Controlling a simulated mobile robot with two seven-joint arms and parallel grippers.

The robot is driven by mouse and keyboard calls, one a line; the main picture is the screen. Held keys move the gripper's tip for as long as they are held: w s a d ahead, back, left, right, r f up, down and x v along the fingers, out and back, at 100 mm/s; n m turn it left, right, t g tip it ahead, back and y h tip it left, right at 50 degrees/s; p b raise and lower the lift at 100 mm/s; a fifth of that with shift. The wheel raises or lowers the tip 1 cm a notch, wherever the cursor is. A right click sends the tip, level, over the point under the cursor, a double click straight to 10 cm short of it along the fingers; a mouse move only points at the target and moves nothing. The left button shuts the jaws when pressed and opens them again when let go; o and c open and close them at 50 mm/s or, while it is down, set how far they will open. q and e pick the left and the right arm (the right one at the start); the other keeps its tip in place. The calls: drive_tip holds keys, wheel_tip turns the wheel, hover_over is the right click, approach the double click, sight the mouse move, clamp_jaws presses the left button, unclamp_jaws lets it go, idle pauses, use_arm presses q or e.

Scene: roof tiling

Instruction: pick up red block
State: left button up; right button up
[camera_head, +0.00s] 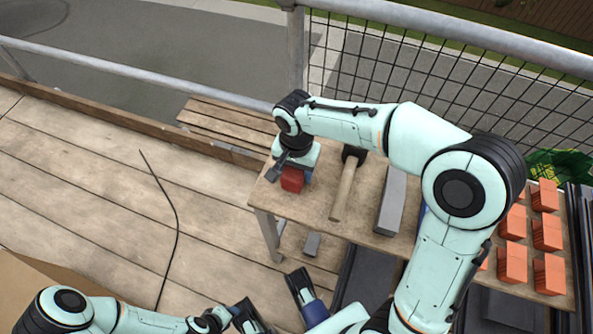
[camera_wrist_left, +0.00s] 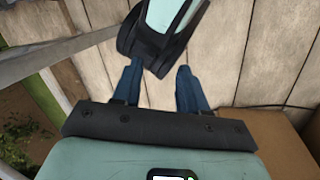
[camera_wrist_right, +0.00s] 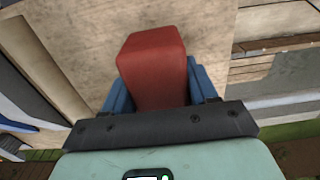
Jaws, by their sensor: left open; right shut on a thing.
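The red block (camera_head: 291,181) is at the left end of the wooden table (camera_head: 315,207), near its front edge. My right gripper (camera_head: 295,167) is over it, pointing down. In the right wrist view the red block (camera_wrist_right: 152,62) stands between the two blue fingers, which are shut on it. I cannot tell whether the block still touches the table. My left gripper (camera_wrist_left: 159,70) is open, its blue fingers apart. A black and teal part of my own body shows beyond the fingers. The left gripper is low in the head view, away from the table.
A hammer (camera_head: 345,187) with a wooden handle and a grey bar (camera_head: 391,200) lie right of the block. Several orange blocks (camera_head: 547,233) stand at the table's right. A metal railing (camera_head: 450,30) with mesh runs behind. The wooden deck (camera_head: 90,195) at left is mostly clear.

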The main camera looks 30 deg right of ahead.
wheel_tip(320, 180, up, 8)
drive_tip(key=shift+r+p, duration=0.25)
drive_tip(key=shift+p, duration=0.9)
use_arm(q)
drive_tip(key=s+d+r+g+p, duration=0.1)
drive_tip(key=s+r+p, duration=0.1)
drive_tip(key=s+r, duration=0.2)
drive_tip(key=shift+s+d+r+g+h, duration=0.15)
drive_tip(key=shift+d+r+g+h, duration=0.15)
drive_tip(key=shift+r+h, duration=0.15)
use_arm(e)
wheel_tip(320, 180, up, 10)
drive_tip(key=shift+f, duration=0.2)
